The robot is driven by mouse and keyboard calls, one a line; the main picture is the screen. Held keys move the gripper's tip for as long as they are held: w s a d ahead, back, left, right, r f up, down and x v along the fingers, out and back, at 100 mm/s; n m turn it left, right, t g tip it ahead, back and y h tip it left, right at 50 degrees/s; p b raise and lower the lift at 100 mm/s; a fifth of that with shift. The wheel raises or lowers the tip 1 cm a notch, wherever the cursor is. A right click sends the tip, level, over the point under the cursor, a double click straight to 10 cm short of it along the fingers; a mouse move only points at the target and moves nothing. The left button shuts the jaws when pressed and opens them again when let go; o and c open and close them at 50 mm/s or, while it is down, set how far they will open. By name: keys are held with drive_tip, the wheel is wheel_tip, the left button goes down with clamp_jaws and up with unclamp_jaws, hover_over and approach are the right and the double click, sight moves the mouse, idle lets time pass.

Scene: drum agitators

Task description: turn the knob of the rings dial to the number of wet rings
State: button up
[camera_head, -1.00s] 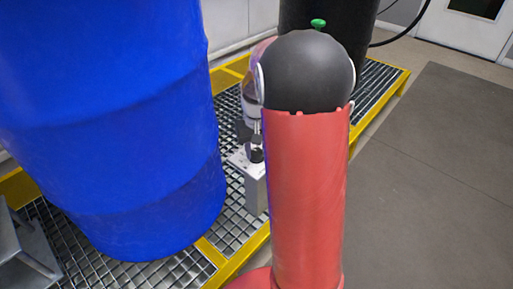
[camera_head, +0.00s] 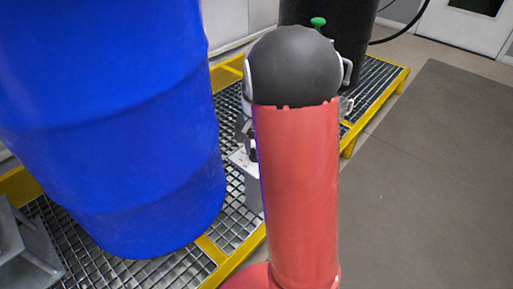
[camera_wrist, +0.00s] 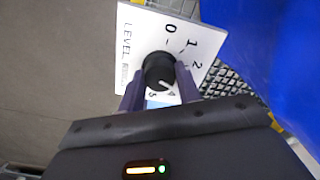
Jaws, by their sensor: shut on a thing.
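In the wrist view a white dial plate (camera_wrist: 146,42) carries the word "LEVEL" and the digits 0, 1, 2 and, near my fingers, what looks like a 5. Its black round knob (camera_wrist: 157,68) has a pale pointer on the side nearest my wrist, directed slightly right. My gripper (camera_wrist: 160,84) is shut on the knob, one finger on each side. In the head view the dial's grey post and plate (camera_head: 243,160) show only partly behind my arm. No wet rings can be made out.
A large blue drum (camera_head: 115,120) stands left of the dial on a metal grating (camera_head: 85,250) with yellow edges (camera_head: 215,252). A black drum (camera_head: 350,45) stands behind my arm. A grey step (camera_head: 25,250) is at lower left. The grey floor at right is clear.

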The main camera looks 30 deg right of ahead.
drive_tip(key=o, duration=1)
drive_tip(key=shift+c, duration=0.2)
wheel_tip(320, 180, up, 8)
drive_tip(key=shift+f+p, duration=0.1)
drive_tip(key=shift+p, duration=0.25)
drive_tip(key=s+a+r+n+t, duration=0.2)
drive_tip(key=s+a, duration=0.4)
drive_tip(key=s, duration=0.4)
drive_tip(key=s+a+r+n+t, duration=0.3)
drive_tip(key=s+a+r+n, duration=0.2)
drive_tip(key=s, duration=0.5)
drive_tip(key=a+n, duration=0.1)
drive_tip(key=a, duration=0.1)
drive_tip(key=shift+a+r+n+t, duration=0.3)
